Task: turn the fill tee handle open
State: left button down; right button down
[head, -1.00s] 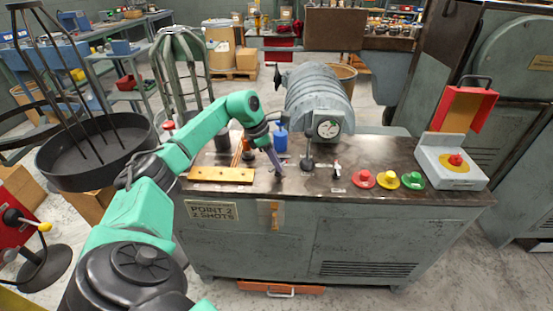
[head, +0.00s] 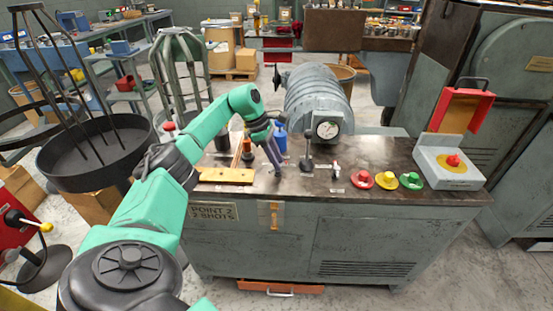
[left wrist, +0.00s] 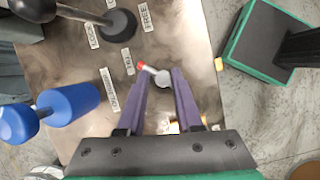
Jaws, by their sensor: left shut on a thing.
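The fill tee handle (left wrist: 160,76) shows in the left wrist view as a small pale metal piece with a red tip, next to a label reading FILL (left wrist: 128,62). My left gripper (left wrist: 159,72) has its two purple fingers on either side of it and is shut on it. In the head view my left gripper (head: 279,172) points down at the bench top, left of the upright black-based lever (head: 307,164). The handle cannot be made out there behind the fingers. My right gripper is not in view.
A blue cylinder (left wrist: 68,104) stands close to the gripper; the lever's black base (left wrist: 118,25) is also near.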

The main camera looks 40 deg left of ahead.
pick_arm(q)
jog(key=shift+s+f, duration=0.25)
jog(key=shift+f, duration=0.3)
jog(key=shift+c, duration=1.8)
grip_release()
jog(key=shift+s, duration=0.1)
jog(key=shift+w+a+f, duration=0.2)
jog(key=shift+w, duration=0.3)
jog(key=shift+s+r, duration=0.15)
jog(key=shift+r, duration=0.3)
jog(key=v, duration=1.3)
jog(key=shift+w+a+r+p, duration=0.25)
jog(key=shift+r+p, duration=0.05)
jog(key=shift+p, duration=0.15)
